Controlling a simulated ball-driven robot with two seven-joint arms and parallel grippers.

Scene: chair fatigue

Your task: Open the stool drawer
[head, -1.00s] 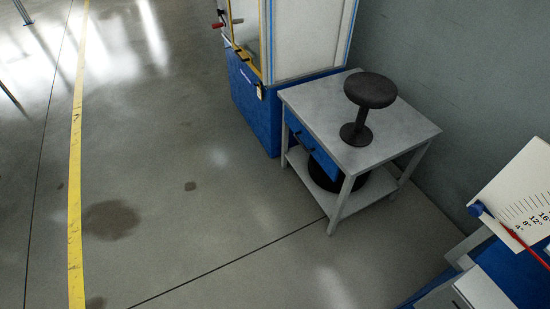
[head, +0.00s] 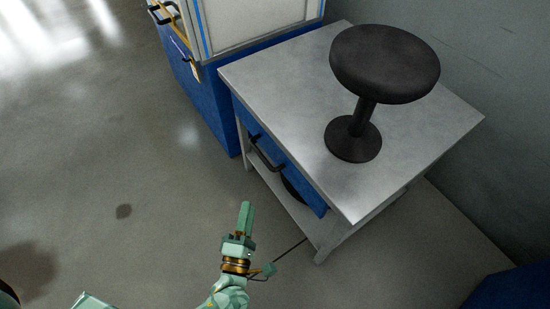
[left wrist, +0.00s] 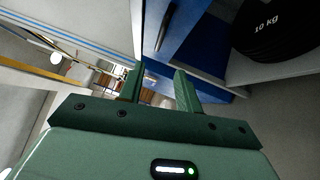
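The stool drawer (head: 300,182) is a blue box front under the grey tabletop of a small table. It looks closed and carries a dark bar handle (head: 266,155). A black round stool (head: 384,62) stands upright on the tabletop. My left gripper (head: 246,212) is below the handle in the head view, apart from it, pointing up the picture. In the left wrist view its two green fingers (left wrist: 160,88) are spread with nothing between them. The blue drawer (left wrist: 205,45) shows beyond the fingers there. My right gripper is not in view.
The grey tabletop (head: 270,85) has legs and a lower shelf. A black weight marked 10 kg (left wrist: 275,28) shows in the left wrist view. A blue and white cabinet (head: 205,105) stands beside the table's far end, and a wall is behind. The floor at left is clear.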

